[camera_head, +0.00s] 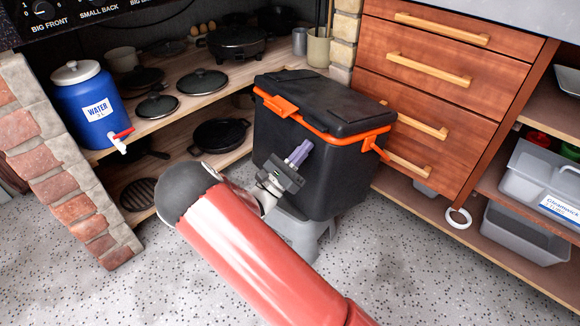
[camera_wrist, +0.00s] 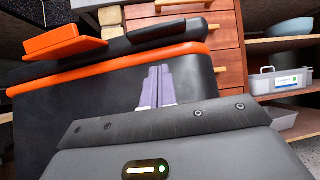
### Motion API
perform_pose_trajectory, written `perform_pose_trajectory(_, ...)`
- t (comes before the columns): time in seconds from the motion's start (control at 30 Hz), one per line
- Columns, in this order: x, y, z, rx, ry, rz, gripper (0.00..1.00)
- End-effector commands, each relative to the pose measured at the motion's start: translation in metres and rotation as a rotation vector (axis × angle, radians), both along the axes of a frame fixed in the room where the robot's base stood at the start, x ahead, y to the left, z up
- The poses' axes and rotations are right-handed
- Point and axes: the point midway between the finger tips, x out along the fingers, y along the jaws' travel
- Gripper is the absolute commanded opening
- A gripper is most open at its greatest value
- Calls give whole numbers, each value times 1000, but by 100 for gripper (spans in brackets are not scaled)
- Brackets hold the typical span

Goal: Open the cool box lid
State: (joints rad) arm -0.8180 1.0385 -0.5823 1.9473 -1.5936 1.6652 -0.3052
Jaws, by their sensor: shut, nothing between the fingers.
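The cool box (camera_head: 300,160) is black with an orange rim and stands on a grey stool (camera_head: 302,240) in the head view. Its black lid (camera_head: 325,100) lies flat and closed on top. An orange latch (camera_head: 276,103) sits at the front left of the lid; it also shows large in the wrist view (camera_wrist: 62,42). My gripper (camera_head: 301,150) is shut and empty, with its pale purple fingers in front of the box's front wall, below the orange rim. In the wrist view the fingers (camera_wrist: 157,86) are together, right of the latch. Whether they touch the wall I cannot tell.
A wooden drawer unit (camera_head: 440,85) with bar handles stands close behind and right of the box. Shelves with pans (camera_head: 202,82) and a blue water container (camera_head: 88,105) are at left. The speckled floor (camera_head: 420,275) in front is clear.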

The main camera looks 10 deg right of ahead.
Motion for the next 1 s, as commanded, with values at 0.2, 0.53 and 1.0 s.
perform_pose_trajectory(0.2,4,-4,30,1,0,1,0)
perform_pose_trajectory(0.53,5,-5,38,0,1,-1,0)
perform_pose_trajectory(1.0,9,-7,60,46,21,-3,0)
